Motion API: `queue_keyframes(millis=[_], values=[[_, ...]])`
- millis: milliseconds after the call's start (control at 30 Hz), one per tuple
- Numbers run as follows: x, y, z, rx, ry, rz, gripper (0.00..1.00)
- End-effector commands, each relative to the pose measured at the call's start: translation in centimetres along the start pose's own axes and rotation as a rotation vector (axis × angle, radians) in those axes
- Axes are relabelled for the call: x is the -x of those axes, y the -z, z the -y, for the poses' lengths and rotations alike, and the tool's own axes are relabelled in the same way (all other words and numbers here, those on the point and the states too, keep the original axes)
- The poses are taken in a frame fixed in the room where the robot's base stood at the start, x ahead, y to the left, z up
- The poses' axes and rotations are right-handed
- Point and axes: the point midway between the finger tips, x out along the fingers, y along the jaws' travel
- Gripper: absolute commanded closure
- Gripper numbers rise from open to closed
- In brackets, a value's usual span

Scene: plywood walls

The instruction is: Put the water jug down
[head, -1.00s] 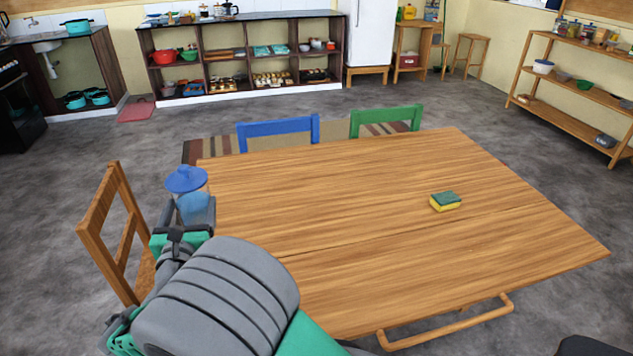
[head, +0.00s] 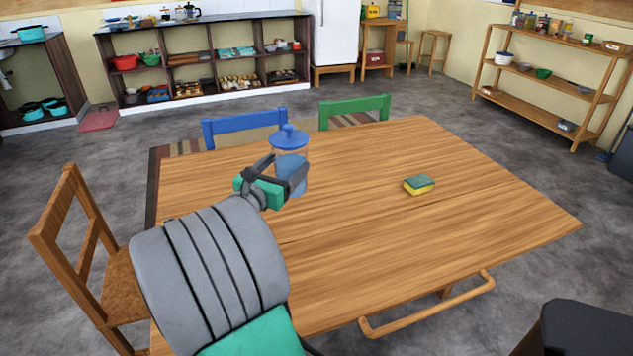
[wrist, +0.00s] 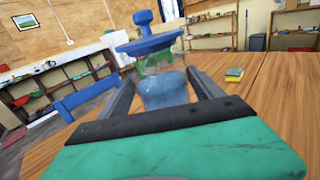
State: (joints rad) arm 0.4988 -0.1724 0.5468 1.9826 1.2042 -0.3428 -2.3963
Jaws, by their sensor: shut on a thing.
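The water jug (head: 291,165) is clear with blue water and a blue knobbed lid. My gripper (head: 285,178) is shut on the jug and holds it upright over the left part of the wooden table (head: 380,240). The jug also shows between the fingers in the wrist view (wrist: 160,80). I cannot tell whether the jug's base touches the tabletop or hangs just above it. The gripper hides part of the jug's left side.
A green and yellow sponge (head: 418,185) lies on the table to the right of the jug. The rest of the tabletop is clear. A blue chair (head: 245,124) and a green chair (head: 354,108) stand at the far edge, and a wooden chair (head: 85,255) stands at the left.

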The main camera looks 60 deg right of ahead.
Motion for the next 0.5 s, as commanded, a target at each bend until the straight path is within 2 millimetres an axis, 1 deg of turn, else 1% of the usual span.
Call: queue_keyframes(millis=[33, 200, 233, 333, 400, 500], values=[[-1.3, 0.7, 0.5, -0.001, 0.007, 0.003, 0.97], [-5.6, 2.7, 1.2, -0.001, 0.006, 0.004, 0.97], [-6.0, 3.7, 1.3, 0.001, 0.004, 0.001, 0.97], [-7.6, 5.6, 1.5, 0.000, 0.002, 0.002, 0.97], [-8.4, 6.5, 1.6, 0.000, 0.001, 0.003, 0.97], [-9.1, 7.0, 1.6, -0.002, -0.001, 0.005, 0.97]])
